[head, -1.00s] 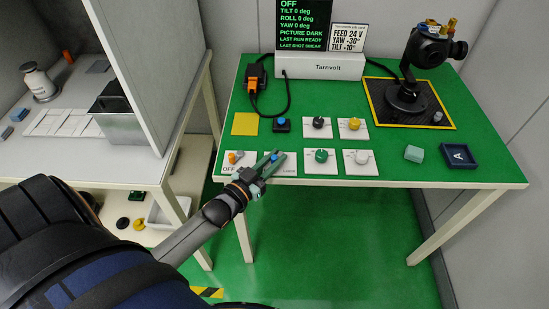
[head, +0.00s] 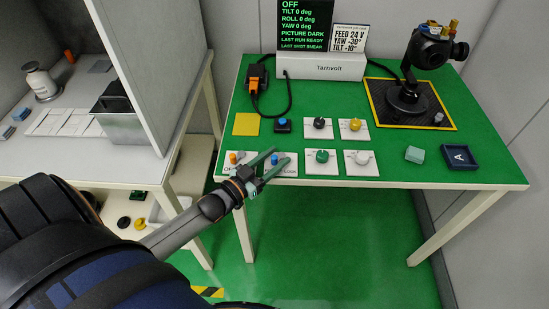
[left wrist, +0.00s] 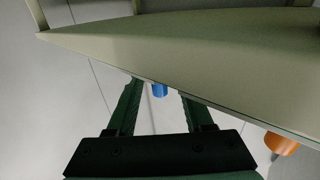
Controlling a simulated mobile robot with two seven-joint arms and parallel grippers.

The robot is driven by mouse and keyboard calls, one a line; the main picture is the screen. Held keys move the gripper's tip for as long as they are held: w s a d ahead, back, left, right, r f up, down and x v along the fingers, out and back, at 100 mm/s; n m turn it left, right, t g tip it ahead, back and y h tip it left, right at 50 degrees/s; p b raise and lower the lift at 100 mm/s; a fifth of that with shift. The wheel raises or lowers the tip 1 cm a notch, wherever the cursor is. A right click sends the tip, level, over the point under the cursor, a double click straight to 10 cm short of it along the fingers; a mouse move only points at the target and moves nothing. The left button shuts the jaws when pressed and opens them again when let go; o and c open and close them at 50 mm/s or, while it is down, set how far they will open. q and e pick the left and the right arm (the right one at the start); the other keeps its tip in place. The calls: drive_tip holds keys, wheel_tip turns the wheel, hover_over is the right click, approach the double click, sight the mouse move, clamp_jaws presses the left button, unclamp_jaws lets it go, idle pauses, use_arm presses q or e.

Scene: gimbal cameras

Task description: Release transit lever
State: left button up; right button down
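A white plate (head: 288,173) at the front left of the green table carries a blue-topped lever (head: 274,160), with lettering that seems to end in "LOCK". My left gripper (head: 279,158) is open, its two green fingers spread either side of the blue top. In the left wrist view the blue top (left wrist: 160,90) shows between the open fingers (left wrist: 158,95), partly hidden by a beige surface. I cannot tell whether the fingers touch it. My right gripper is not in view.
An orange switch (head: 233,158) stands left of the lever. Black (head: 319,123), yellow (head: 354,124), green (head: 322,156) and white (head: 362,157) knobs are to the right. The camera gimbal (head: 405,95) stands on a dark mat at the back right.

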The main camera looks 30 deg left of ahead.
use_arm(q)
drive_tip(key=s+a, duration=0.2)
drive_tip(key=s, duration=1)
drive_tip(key=shift+s+a, duration=0.15)
drive_tip(key=shift+s, duration=0.05)
idle(0.4)
